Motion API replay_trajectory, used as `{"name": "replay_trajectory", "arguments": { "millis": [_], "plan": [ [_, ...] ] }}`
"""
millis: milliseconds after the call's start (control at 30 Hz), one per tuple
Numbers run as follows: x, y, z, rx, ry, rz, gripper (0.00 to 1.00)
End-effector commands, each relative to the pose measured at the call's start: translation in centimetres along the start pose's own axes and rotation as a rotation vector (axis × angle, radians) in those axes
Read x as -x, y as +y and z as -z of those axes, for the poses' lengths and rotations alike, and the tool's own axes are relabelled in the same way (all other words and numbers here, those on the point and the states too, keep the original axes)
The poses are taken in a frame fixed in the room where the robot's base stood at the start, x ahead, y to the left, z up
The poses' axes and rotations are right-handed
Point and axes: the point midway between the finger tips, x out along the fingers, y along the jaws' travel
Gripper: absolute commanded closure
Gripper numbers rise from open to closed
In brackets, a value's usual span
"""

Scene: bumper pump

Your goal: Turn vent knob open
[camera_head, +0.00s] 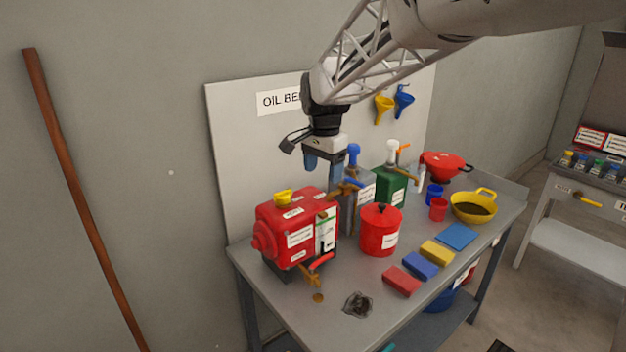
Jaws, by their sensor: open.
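A yellow knob (283,197) sits on top of a red tank (287,238) at the left end of the bench; it looks like the vent knob. The tank has white labels, and a tap with a red-orange handle (320,262) low on its front. My gripper (318,168) points down, open, above and behind the right part of the tank, to the right of the yellow knob and apart from it. A blue fingertip shows; the other is partly hidden. Whether the gripper holds anything is not clear, but nothing shows between the fingers.
Right of the tank stand a grey can with a blue pump (353,155), a red lidded can (380,232) and a green can (389,187). Red, blue and yellow blocks (437,253) lie in front. A dark rag (357,304) lies near the front edge. A backboard stands behind.

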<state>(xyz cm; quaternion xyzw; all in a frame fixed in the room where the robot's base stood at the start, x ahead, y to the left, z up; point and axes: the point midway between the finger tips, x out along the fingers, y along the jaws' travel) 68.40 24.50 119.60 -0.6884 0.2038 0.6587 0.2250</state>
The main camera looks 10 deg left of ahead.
Motion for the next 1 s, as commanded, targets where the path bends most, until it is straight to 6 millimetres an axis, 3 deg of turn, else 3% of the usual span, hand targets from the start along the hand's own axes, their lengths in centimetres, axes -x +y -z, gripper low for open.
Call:
{"name": "replay_trajectory", "arguments": {
  "millis": [300,500,700,1000],
  "plan": [
    [-2.8,-9.0,-0.2,-0.103,-0.020,-0.028,0.31],
    [-4.1,-12.6,-0.6,-0.150,-0.025,-0.039,0.31],
    [-4.6,-13.9,-0.8,-0.169,-0.027,-0.044,0.31],
    [-4.6,-13.9,-0.8,-0.170,-0.027,-0.044,0.31]
  ]
}}
